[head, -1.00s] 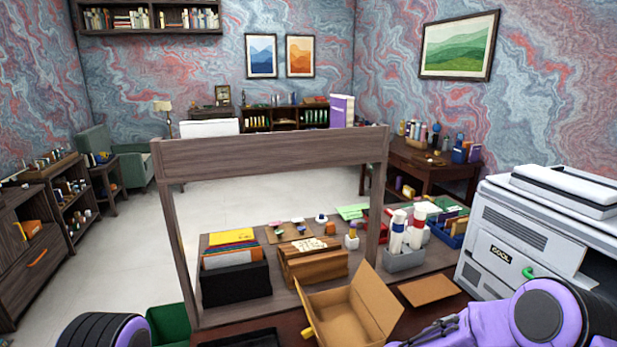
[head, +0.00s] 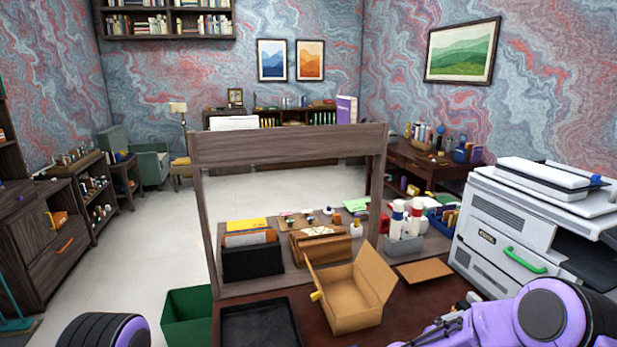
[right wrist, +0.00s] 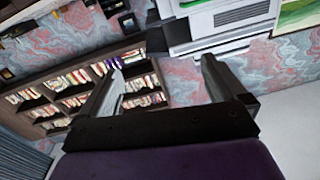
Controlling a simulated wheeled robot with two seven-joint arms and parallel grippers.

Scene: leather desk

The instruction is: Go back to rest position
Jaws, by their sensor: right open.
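My right arm comes in at the lower right of the head view, with its gripper (head: 440,331) low over the front of the desk, by the open cardboard box. The gripper's dark fingers are small there. In the right wrist view the gripper (right wrist: 160,72) has its two fingers spread apart, with nothing between them. That camera looks out at bookshelves and the wall, tilted. My left gripper is not in view; only a dark ribbed part of mine shows at the lower left.
The open cardboard box (head: 355,310) stands on the brown desk (head: 405,318), beside a black tray (head: 232,322). A white printer (head: 500,240) stands at the right. A green bin (head: 187,318) is at the left. Open floor (head: 150,230) lies left of the desk.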

